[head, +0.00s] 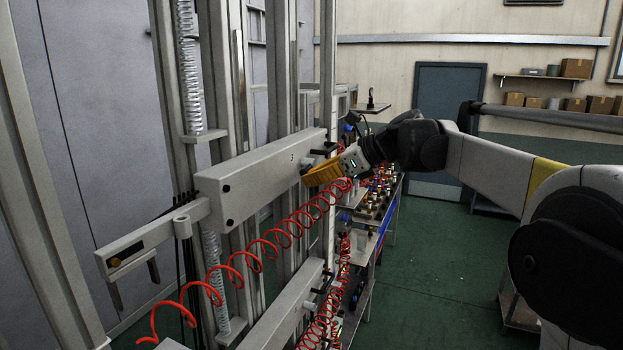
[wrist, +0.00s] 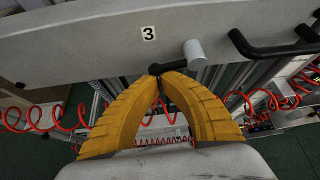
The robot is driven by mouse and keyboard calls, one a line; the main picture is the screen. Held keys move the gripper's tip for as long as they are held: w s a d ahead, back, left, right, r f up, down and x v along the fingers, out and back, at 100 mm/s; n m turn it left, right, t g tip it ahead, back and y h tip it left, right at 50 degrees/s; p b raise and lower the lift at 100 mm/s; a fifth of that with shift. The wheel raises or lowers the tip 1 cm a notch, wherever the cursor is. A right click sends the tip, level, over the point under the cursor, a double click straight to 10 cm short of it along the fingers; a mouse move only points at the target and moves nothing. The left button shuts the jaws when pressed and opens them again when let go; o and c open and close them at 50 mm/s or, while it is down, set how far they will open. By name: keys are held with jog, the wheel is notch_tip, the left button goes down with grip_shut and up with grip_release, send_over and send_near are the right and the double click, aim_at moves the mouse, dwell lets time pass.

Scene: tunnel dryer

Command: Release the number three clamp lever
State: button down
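The grey bar marked 3 (head: 262,172) runs across the middle of the head view, and it also fills the top of the wrist view (wrist: 80,45). Right of its number label (wrist: 148,33), a short black clamp lever (wrist: 172,67) sticks out to the left from below a light grey cylinder (wrist: 194,52). My gripper (wrist: 158,76) has its yellow fingers drawn together, with the tips at the lever's free end. Whether the tips touch the lever is unclear. In the head view my gripper (head: 310,178) is beside the bar's right end and partly hides the lever area.
A longer black bent handle (wrist: 270,48) is on the bar right of the lever. A red coiled hose (head: 262,243) hangs below the bar and gripper. A second grey bar (head: 285,315) is lower down. A bench with parts (head: 372,225) stands behind; green floor is open at right.

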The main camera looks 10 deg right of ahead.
notch_tip(320, 180, down, 4)
jog(key=b, duration=0.3)
jog(key=b+v, duration=0.1)
jog(key=v, duration=1)
jog(key=shift+b, duration=0.3)
jog(key=shift+w+f, duration=0.15)
jog(key=shift+f, duration=0.05)
jog(key=s+a+f+n+h+b, duration=0.1)
jog(key=s+f+n+h+b, duration=0.2)
jog(key=s+f+n+b, duration=0.5)
jog(key=s+a+f+n+h+b, duration=0.1)
jog(key=s+f+n+h+b, duration=0.2)
jog(key=f, duration=3.1)
jog(key=s+a+f+n+h+b, duration=0.1)
jog(key=s+f+n+h+b, duration=0.2)
jog(key=s+f+n+b, duration=1)
jog(key=s+f+b, duration=0.5)
jog(key=f+b, duration=0.4)
jog(key=b, duration=0.3)
jog(key=shift+s+n, duration=0.3)
jog(key=shift+s, duration=0.1)
jog(key=shift+a, duration=0.15)
